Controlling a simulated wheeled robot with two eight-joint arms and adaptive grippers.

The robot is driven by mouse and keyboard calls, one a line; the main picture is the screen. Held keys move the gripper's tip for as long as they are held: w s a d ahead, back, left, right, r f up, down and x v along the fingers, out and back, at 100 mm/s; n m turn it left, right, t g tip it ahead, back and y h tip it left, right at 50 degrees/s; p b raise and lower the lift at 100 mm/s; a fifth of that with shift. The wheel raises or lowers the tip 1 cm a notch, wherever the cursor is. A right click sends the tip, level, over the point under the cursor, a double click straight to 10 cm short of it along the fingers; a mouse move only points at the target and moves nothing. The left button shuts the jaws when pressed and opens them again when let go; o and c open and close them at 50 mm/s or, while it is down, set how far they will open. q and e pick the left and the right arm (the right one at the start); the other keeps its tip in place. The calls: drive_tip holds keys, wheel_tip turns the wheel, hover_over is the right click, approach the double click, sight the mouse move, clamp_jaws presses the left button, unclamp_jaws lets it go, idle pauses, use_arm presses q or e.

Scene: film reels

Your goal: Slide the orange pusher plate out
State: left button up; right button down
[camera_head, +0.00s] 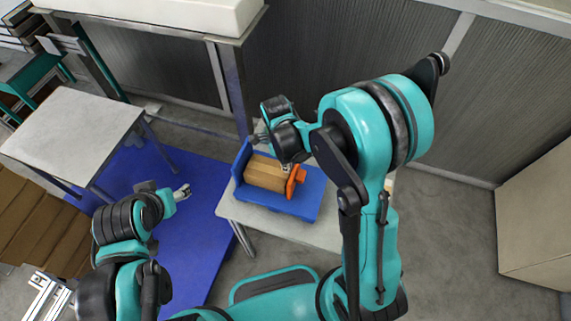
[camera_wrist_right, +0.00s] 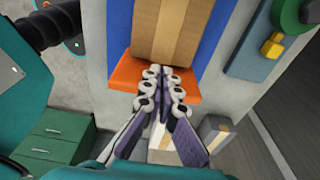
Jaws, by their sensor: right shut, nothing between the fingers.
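The orange pusher plate (camera_head: 295,181) stands at the right end of a brown box (camera_head: 264,174) in a blue tray (camera_head: 308,205) on a small table. In the right wrist view the orange plate (camera_wrist_right: 185,84) lies across the end of the box (camera_wrist_right: 168,30). My right gripper (camera_wrist_right: 155,76) is shut and empty, its fingertips over the middle of the plate. Whether they touch it I cannot tell. In the head view the right gripper (camera_head: 287,168) is partly hidden by its wrist. My left gripper (camera_head: 184,191) hangs left of the table, away from the tray; its finger gap is too small to judge.
The light tabletop (camera_head: 234,210) shows bare around the tray. A white table (camera_head: 72,126) stands at the left, near a blue floor mat (camera_head: 205,225). The wrist view shows a blue piece with a yellow knob (camera_wrist_right: 272,47) at right and a green drawer cabinet (camera_wrist_right: 58,138) below.

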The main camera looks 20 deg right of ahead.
drive_tip(key=s+d+b, duration=0.1)
drive_tip(key=s+d, duration=0.3)
drive_tip(key=d, duration=0.1)
drive_tip(key=shift+d, duration=0.4)
idle(2.4)
wheel_tip(320, 180, up, 6)
drive_tip(key=p, duration=0.4)
idle(0.3)
idle(0.4)
